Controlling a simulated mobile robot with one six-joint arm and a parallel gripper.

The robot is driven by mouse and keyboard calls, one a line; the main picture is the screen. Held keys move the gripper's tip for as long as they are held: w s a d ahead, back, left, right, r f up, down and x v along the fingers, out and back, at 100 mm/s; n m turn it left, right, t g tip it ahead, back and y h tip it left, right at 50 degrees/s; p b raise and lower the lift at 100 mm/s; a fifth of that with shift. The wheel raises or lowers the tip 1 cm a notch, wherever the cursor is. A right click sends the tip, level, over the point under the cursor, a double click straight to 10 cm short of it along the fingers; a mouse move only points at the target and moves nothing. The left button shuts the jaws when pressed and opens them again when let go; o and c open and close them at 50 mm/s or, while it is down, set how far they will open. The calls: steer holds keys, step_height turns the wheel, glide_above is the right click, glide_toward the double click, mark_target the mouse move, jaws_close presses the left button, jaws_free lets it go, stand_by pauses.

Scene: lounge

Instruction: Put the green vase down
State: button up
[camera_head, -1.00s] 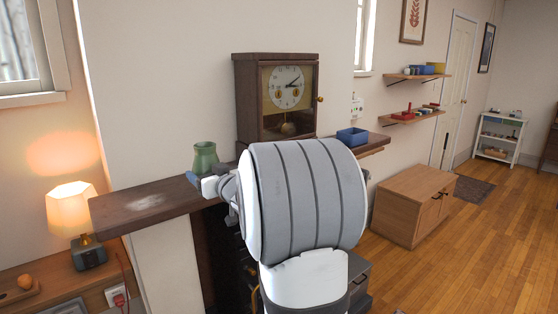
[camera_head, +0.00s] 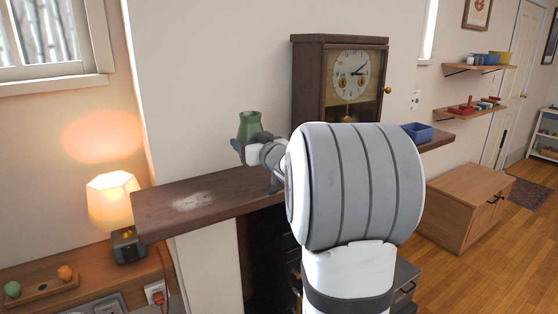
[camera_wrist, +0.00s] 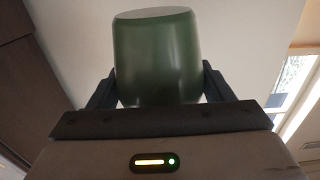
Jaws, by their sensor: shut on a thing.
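The green vase (camera_head: 249,124) is upright in my gripper (camera_head: 246,147), above the dark wooden mantel shelf (camera_head: 225,190) and left of the clock in the head view. A gap shows between the vase and the shelf top. In the wrist view the green vase (camera_wrist: 157,60) fills the space between the two dark fingers of my gripper (camera_wrist: 158,88), which is shut on it. My arm hides the middle of the shelf. A pale, dusty-looking patch (camera_head: 191,201) marks the shelf's bare left part.
A wooden clock (camera_head: 340,82) stands on the shelf right of the vase. A blue box (camera_head: 417,133) sits at the shelf's right part. A lit lamp (camera_head: 112,202) stands lower, left of the shelf. The shelf's left end is otherwise clear.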

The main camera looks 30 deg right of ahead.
step_height(320, 180, down, 6)
steer(key=shift+w+f, duration=0.1)
steer(key=shift+f, duration=0.15)
steer(key=shift+r, duration=0.1)
steer(key=o, duration=0.8)
steer(key=shift+f, duration=0.25)
steer(key=o, duration=0.5)
steer(key=shift+c, duration=0.2)
steer(key=shift+r, duration=0.15)
